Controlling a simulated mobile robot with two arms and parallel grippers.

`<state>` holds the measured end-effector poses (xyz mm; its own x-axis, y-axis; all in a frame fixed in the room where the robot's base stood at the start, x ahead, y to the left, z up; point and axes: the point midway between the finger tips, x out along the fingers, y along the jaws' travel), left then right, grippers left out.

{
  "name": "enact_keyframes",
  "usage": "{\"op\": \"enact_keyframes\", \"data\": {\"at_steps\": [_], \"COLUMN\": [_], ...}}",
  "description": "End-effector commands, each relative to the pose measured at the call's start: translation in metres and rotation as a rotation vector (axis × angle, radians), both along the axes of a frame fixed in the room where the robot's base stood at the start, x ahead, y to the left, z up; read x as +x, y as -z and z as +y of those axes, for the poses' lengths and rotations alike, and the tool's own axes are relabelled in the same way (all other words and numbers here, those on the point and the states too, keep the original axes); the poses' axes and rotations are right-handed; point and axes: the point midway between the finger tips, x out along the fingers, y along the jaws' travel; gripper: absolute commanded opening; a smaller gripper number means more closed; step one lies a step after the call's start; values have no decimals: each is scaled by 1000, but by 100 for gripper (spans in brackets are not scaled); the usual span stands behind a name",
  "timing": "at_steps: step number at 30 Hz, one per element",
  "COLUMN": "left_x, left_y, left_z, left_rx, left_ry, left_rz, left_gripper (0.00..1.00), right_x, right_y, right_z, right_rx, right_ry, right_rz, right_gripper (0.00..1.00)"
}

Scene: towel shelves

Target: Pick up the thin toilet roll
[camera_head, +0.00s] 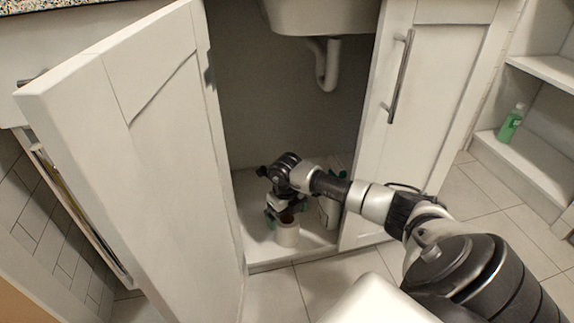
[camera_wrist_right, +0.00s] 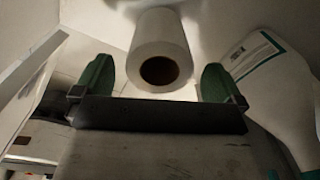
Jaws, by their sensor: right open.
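The toilet roll (camera_head: 288,235) is white and stands upright on the cabinet floor under the sink. My right gripper (camera_head: 284,212) is just above it, inside the open cabinet. In the right wrist view the roll (camera_wrist_right: 160,52) shows with its dark core, in line with the gap between my green-padded fingers. The right gripper (camera_wrist_right: 157,85) is open, with one finger on each side and space between the fingers and the roll. My left gripper is not in view.
A white bottle (camera_wrist_right: 268,85) stands close to the right of my gripper; it is also in the head view (camera_head: 329,210). The open cabinet door (camera_head: 140,150) is at left, and the closed door (camera_head: 415,110) at right. A drain pipe (camera_head: 328,65) hangs above.

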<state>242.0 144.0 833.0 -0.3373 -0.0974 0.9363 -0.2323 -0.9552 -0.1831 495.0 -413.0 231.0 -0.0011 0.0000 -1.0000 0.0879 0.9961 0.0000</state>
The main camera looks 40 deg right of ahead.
Motion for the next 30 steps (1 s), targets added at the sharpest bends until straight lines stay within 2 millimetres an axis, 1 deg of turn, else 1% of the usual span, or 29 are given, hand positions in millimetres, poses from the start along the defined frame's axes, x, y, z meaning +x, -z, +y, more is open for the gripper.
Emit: {"op": "enact_keyframes", "data": {"at_steps": [1, 8, 11, 21, 30], "left_x": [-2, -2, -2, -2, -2], "left_y": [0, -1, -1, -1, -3], "left_z": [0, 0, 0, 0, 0], "left_rx": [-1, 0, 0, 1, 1], "left_ry": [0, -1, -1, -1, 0], "left_rz": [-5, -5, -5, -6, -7], "left_gripper": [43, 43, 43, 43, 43], "right_x": [0, 0, 0, 0, 0], "right_y": [3, 2, 2, 2, 0], "right_z": [0, 0, 0, 0, 0], "right_rx": [0, 0, 0, 0, 0], "right_ry": [0, 0, 0, 0, 0], "right_rz": [-1, -1, 0, 0, -1], "right_gripper": [100, 100, 86, 34, 34]}}
